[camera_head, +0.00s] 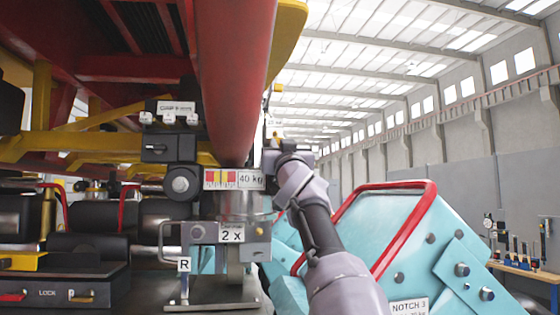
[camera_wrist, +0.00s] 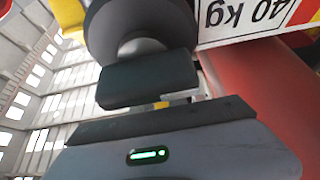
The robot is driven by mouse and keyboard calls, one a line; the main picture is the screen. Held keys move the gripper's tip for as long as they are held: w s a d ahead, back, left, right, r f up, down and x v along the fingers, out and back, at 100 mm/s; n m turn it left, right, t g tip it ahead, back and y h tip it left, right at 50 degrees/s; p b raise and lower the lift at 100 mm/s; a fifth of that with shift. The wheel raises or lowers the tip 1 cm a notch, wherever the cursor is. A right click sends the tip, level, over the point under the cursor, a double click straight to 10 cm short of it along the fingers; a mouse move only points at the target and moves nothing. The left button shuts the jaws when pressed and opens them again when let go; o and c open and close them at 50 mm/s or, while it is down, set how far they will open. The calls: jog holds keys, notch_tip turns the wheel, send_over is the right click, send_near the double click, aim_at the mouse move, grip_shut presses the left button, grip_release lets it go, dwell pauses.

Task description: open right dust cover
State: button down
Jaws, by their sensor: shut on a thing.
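A round dark cover-like piece (camera_wrist: 120,25) with a grey hub shows at the top of the wrist view, beside the upside-down 40 kg label (camera_wrist: 250,15). I take it for the right dust cover, though I cannot be sure. In the head view my arm hides that spot, just right of the 40 kg label (camera_head: 250,180). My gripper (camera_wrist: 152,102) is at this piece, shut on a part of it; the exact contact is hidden. A matching block with a round grey disc (camera_head: 180,183) stands left of the label.
A red tube (camera_head: 235,70) runs down above the label. A clear cylinder (camera_head: 238,207) and a grey unit marked 2 x (camera_head: 228,237) sit below. A teal frame with a red rail (camera_head: 405,235) stands close to my arm's right. A workbench (camera_head: 530,270) is far right.

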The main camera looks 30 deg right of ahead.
dwell(0.6)
jog(key=c, duration=1.3)
grip_release()
jog(key=shift+w+f, duration=0.1)
jog(key=shift+w, duration=0.05)
jog(key=b+v, duration=1.5)
jog(key=v, duration=0.2)
jog(key=shift+f+b, duration=0.3)
